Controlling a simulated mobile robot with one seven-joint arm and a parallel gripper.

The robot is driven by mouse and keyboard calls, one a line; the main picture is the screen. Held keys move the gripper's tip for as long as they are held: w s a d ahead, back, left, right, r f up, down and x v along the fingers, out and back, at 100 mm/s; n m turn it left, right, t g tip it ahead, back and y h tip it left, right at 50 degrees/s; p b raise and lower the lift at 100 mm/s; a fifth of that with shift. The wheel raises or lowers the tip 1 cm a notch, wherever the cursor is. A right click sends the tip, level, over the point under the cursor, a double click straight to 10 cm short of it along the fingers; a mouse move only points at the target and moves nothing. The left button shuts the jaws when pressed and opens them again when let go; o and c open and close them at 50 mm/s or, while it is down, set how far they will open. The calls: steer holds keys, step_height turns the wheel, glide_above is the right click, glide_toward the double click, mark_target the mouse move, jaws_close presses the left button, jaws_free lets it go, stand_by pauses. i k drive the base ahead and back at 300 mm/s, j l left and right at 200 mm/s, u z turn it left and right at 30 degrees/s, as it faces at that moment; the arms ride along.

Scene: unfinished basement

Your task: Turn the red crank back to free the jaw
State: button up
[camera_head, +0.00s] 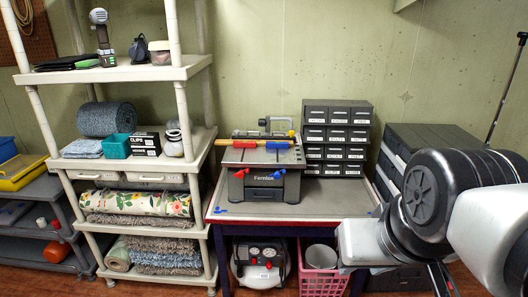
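A grey and black vise marked with a brand name (268,182) stands on the workbench in the middle. A red crank (242,173) is on its front left and a blue crank (277,172) on its front right. Above them are a red jaw block (244,144) and a blue jaw block (277,145). My arm fills the lower right, well apart from the vise. I cannot make out my gripper's fingers.
The workbench top (335,195) is clear to the right of the vise. Black drawer units (336,130) stand behind it. A loaded beige shelf (120,75) stands on the left. Under the bench are a compressor (260,262) and a pink crate (318,281).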

mark_target(240, 174)
steer(key=i+j+z, duration=0.15)
steer(key=i, duration=0.3)
steer(key=i+j+z, duration=0.15)
steer(key=i+j, duration=0.15)
steer(key=i, duration=0.15)
steer(key=i+j+z, duration=0.15)
steer(key=i+j, duration=0.2)
steer(key=i, duration=0.1)
